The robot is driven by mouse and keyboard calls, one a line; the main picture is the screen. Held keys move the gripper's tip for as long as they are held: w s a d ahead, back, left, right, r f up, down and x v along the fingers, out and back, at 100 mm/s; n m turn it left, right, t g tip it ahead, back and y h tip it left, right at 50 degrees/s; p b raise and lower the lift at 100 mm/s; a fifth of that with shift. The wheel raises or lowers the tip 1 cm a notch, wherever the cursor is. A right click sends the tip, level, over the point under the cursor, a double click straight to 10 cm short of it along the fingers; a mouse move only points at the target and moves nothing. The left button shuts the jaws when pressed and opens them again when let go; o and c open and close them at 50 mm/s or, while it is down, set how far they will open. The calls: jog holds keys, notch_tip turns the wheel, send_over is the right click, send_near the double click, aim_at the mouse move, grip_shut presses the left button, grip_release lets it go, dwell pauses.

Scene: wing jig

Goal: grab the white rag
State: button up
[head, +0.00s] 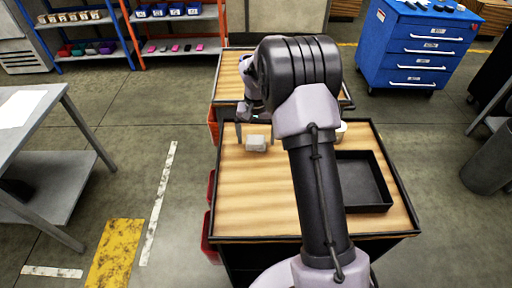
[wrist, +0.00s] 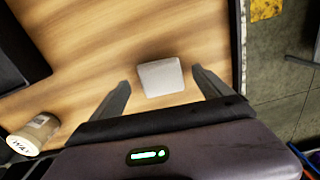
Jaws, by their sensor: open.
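The white rag (head: 256,143) lies folded as a small pale block on the wooden cart top (head: 265,205), left of centre in the head view. In the wrist view the rag (wrist: 161,77) lies flat between and just beyond the fingertips. My gripper (wrist: 160,78) is open, with one finger on each side of the rag and no contact visible. In the head view my gripper (head: 255,132) is above the rag and partly hidden by my own arm. The height of the fingertips above the wood is hard to tell.
A black tray (head: 373,208) sits on the right of the cart top. A labelled cup (wrist: 34,132) stands at the left in the wrist view. A blue drawer cabinet (head: 420,45) stands behind. The front left of the cart top is clear.

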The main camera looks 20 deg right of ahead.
notch_tip(320, 180, down, 2)
jog(key=shift+r, duration=0.1)
jog(key=c, duration=1.5)
jog(key=shift+o, duration=0.2)
